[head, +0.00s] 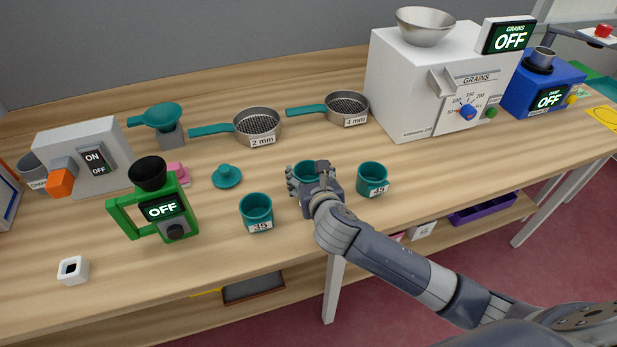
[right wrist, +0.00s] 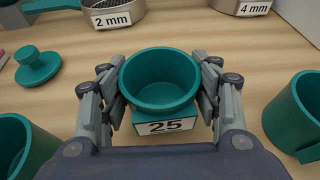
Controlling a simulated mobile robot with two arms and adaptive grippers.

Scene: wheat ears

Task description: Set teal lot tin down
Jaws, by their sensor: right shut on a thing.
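The teal lot tin labelled 25 (right wrist: 162,85) is upright and empty inside in the right wrist view. My right gripper (right wrist: 164,88) is shut on it, one finger on each side. In the head view the tin's rim (head: 306,167) shows behind my right gripper (head: 315,186), over the front part of the wooden bench (head: 120,285). I cannot tell whether the tin's base touches the bench. My left gripper is not in view.
A teal tin labelled 35 (head: 256,210) stands to the left and another teal tin (head: 372,176) to the right, both close. A teal lid (head: 227,176) lies behind left. Sieves labelled 2 mm (head: 257,124) and 4 mm (head: 347,107) lie farther back. The front edge is near.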

